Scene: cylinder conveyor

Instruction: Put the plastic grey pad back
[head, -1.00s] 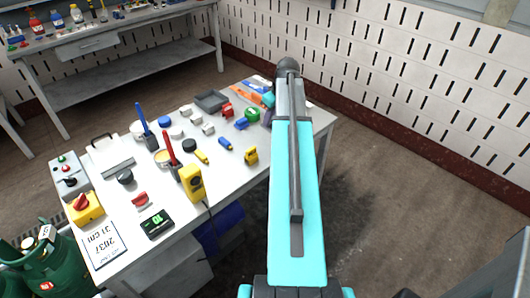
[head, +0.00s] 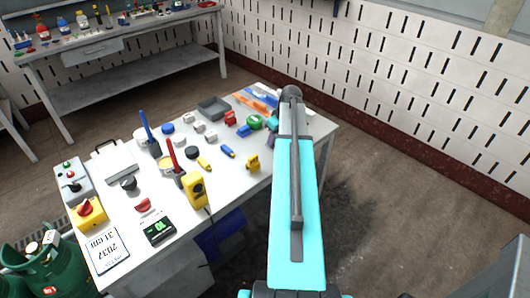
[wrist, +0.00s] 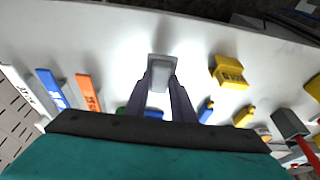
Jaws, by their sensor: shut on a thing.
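The plastic grey pad (wrist: 162,68) is a small light-grey block in the wrist view, between the tips of my gripper (wrist: 161,84). My gripper is shut on it and holds it over the white table top. I cannot tell whether the pad touches the table. In the head view, my gripper (head: 270,138) is at the table's right side, partly hidden behind my arm. The pad cannot be made out there.
The white table (head: 122,222) holds a grey tray (head: 213,107), several light-grey blocks, a green roll (head: 254,123) and a yellow block (head: 253,163). The yellow block also shows right of the pad in the wrist view (wrist: 228,72). Bare table surrounds the pad's far side.

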